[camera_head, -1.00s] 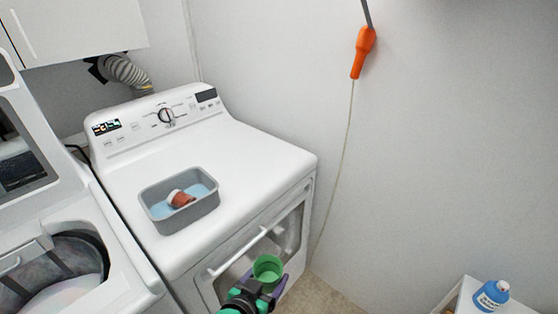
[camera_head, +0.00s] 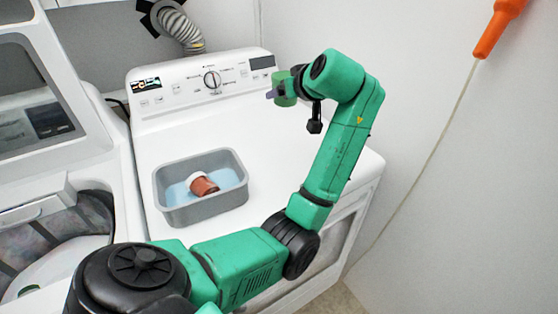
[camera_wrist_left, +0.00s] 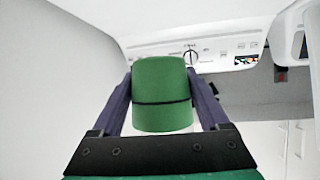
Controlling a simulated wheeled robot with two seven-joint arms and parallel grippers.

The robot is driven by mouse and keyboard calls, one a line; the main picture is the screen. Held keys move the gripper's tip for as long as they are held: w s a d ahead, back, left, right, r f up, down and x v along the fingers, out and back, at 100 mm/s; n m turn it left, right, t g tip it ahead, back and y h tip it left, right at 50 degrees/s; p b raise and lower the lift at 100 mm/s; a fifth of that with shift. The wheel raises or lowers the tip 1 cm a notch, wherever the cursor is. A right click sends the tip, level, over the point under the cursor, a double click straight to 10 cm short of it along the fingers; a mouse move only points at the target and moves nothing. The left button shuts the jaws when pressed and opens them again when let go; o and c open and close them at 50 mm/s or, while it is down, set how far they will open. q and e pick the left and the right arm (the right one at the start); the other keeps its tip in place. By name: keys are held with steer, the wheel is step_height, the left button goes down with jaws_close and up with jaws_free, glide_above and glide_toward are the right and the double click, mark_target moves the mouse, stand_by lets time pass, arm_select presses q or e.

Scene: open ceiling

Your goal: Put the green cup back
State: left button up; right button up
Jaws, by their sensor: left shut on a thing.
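The green cup (camera_head: 286,88) is held up in the air over the right back part of the white dryer, in front of its control panel. My left gripper (camera_head: 273,94) is shut on it, with the arm raised across the dryer's right side. In the left wrist view, the cup (camera_wrist_left: 162,82) sits between the two dark purple fingers of my left gripper (camera_wrist_left: 160,100), which press its sides. The far side of the cup is hidden. My right gripper is not in view.
A grey tub (camera_head: 207,213) with blue contents and a brown, white-capped bottle (camera_head: 203,184) stands on the dryer top (camera_head: 290,150). An open washer (camera_head: 30,190) is at left. An orange-handled object (camera_head: 499,30) hangs on the right wall.

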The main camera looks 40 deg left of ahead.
arm_select(q)
steer(key=shift+a+f, duration=0.1)
steer(key=shift+f, duration=0.25)
steer(key=p, duration=0.1)
glide_above(285, 164)
step_height(285, 164, down, 7)
step_height(285, 164, down, 11)
steer(key=shift+p, duration=0.65)
steer(key=shift+w+a+f, duration=0.1)
steer(key=shift+f, duration=0.1)
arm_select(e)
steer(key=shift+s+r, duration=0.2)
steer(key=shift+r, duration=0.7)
